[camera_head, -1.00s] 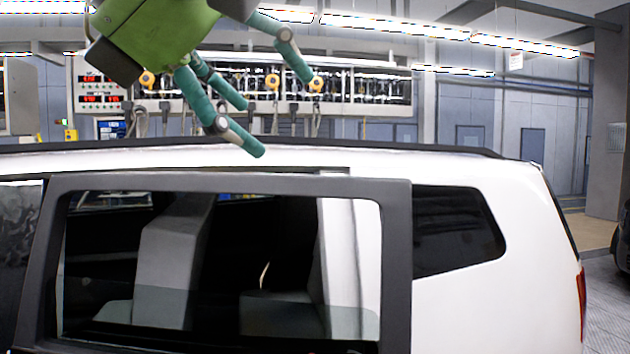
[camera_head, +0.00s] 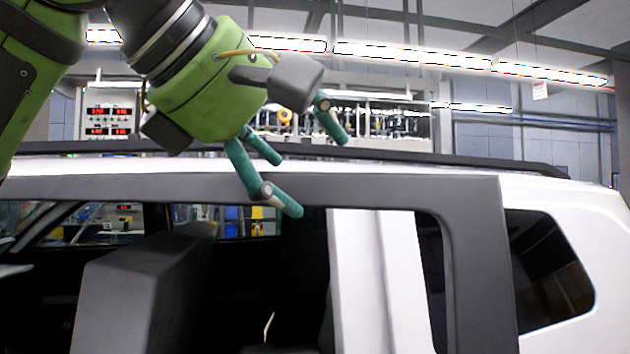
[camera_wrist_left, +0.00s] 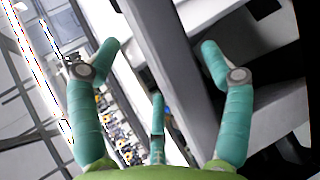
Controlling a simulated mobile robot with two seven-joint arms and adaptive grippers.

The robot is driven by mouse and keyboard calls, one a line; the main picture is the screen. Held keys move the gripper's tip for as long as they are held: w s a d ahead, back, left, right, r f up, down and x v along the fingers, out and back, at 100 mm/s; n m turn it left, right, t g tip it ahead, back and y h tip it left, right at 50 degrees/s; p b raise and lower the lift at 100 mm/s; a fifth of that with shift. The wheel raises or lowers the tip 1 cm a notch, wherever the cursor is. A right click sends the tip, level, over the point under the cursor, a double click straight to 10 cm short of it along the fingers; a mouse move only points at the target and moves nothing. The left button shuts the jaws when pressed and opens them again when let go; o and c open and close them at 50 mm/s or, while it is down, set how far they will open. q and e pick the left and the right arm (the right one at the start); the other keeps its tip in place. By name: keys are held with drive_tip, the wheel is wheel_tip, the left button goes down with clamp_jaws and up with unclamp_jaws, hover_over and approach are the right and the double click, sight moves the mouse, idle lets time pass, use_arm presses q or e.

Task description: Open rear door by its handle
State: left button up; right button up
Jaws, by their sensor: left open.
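The dark grey window frame (camera_head: 480,260) of the rear door fills the lower head view, with its top bar across the picture. The door handle is not in view. My left gripper (camera_head: 308,172) is open, its teal fingers spread at the frame's top bar. One finger overlaps the bar in the picture; I cannot tell whether it touches. In the left wrist view the open gripper (camera_wrist_left: 160,55) has a grey bar (camera_wrist_left: 175,75) running between its fingers. It appears empty. My right gripper is not in view.
The white car body (camera_head: 610,250) with a dark rear side window (camera_head: 548,270) is at the right. A white pillar (camera_head: 365,280) and a grey seat (camera_head: 135,300) show through the window opening. A roof rail (camera_head: 470,160) runs behind the gripper. Red displays (camera_head: 108,120) stand beyond.

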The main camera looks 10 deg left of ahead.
sight(307, 174)
use_arm(q)
drive_tip(key=x, duration=0.3)
drive_tip(key=shift+w, duration=0.3)
drive_tip(key=shift+w+d+f, duration=0.15)
drive_tip(key=shift+w+f, duration=0.2)
drive_tip(key=shift+w, duration=0.2)
drive_tip(key=shift+s, duration=0.15)
drive_tip(key=c, duration=1.4)
clamp_jaws()
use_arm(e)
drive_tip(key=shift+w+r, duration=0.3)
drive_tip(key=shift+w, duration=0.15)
